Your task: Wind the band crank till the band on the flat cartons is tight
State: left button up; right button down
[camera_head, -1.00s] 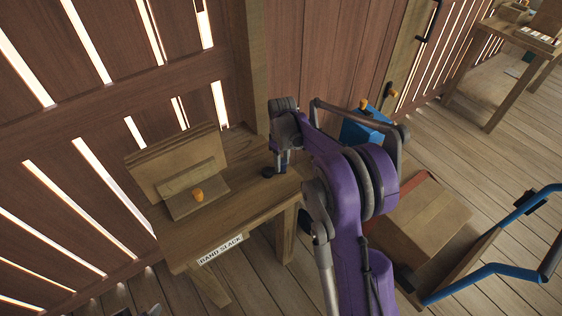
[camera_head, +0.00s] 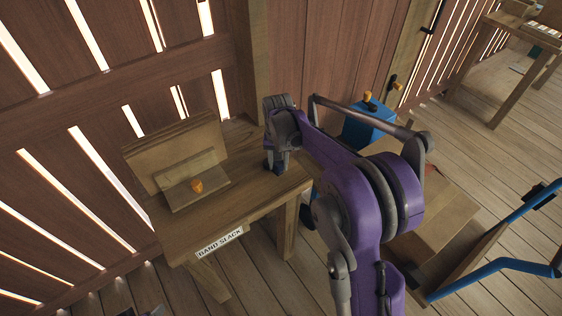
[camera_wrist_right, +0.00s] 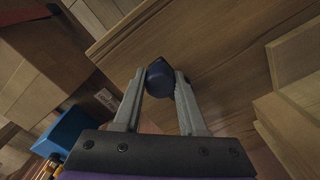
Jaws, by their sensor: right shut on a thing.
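My right gripper (camera_head: 275,168) is over the right end of a wooden bench (camera_head: 255,205). In the wrist view its fingers (camera_wrist_right: 161,78) are shut on a dark blue knob (camera_wrist_right: 159,82), which I take for the crank's handle. The rest of the crank is hidden by the gripper and arm. A sign reading BAND SLACK (camera_head: 219,242) is on the bench's front edge. A flat brown carton (camera_head: 448,212) lies to the right, partly behind my arm. How tight any band is cannot be seen.
A wooden board block with an orange knob (camera_head: 196,186) stands on the bench's left. A blue box (camera_head: 368,128) with an orange-topped lever is behind my arm. A blue-handled cart (camera_head: 500,265) stands at right. A slatted wall is close behind the bench.

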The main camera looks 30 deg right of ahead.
jog(key=shift+a+m+b, duration=0.15)
jog(key=shift+a+m, duration=0.3)
jog(key=shift+m, duration=0.55)
jog(key=shift+a+m+b, duration=0.15)
jog(key=shift+a+m, duration=0.3)
jog(key=shift+m, duration=0.55)
jog(key=shift+c, duration=2.3)
grip_release()
notch_tip(320, 180, up, 11)
jog(key=shift+p, duration=0.4)
jog(key=shift+f, duration=0.1)
